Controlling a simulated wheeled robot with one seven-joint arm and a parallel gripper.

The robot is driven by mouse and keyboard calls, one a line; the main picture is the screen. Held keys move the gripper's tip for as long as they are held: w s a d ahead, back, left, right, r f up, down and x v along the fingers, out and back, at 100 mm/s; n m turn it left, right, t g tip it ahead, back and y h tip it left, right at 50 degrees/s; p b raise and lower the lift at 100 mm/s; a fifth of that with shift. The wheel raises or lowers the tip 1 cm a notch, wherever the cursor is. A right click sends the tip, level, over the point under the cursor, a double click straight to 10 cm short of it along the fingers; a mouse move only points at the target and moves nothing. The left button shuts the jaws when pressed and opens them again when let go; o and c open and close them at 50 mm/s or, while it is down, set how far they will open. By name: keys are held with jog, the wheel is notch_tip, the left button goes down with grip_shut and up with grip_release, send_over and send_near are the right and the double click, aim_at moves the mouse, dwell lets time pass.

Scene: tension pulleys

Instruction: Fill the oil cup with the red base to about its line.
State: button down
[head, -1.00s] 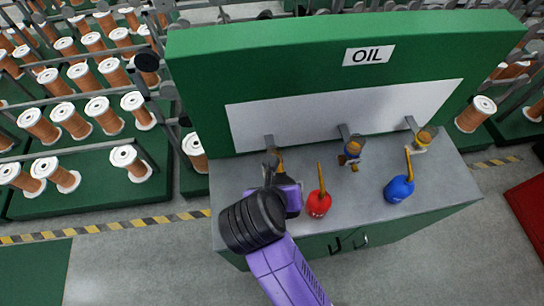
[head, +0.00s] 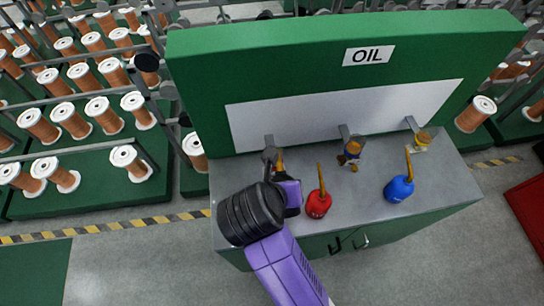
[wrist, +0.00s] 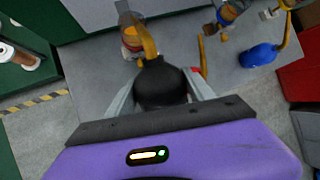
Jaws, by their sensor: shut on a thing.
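My gripper (wrist: 160,92) is shut on a black oil can (wrist: 160,85) with a yellow-orange spout (wrist: 148,42). The spout points up and away from me, its end beside or over a clear cup (wrist: 131,42) with amber and a reddish band low down. Whether the spout tip is inside the cup cannot be told. Its fill line is too small to make out. In the head view my arm hides the can, and this left cup (head: 279,160) shows only partly. A middle cup (head: 352,147) with blue on it and a right cup (head: 422,138) hang along the panel.
A red oil can (head: 319,204) stands on the grey bench top (head: 350,215) just right of my gripper. A blue oil can (head: 399,188) stands farther right. The green panel with an OIL sign (head: 369,55) rises behind. Spool racks stand at left.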

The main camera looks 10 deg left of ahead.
jog(key=shift+r+g, duration=0.3)
jog(key=shift+r, duration=0.05)
jog(key=shift+w+r, duration=0.15)
jog(key=shift+r, duration=0.1)
dwell(0.8)
jog(key=shift+r+g, duration=0.2)
jog(key=shift+g, duration=0.3)
jog(key=shift+w+a+r, duration=0.1)
jog(key=shift+r, duration=0.1)
dwell(0.6)
jog(key=shift+r+g, duration=0.2)
jog(key=shift+g, duration=0.1)
dwell(5.0)
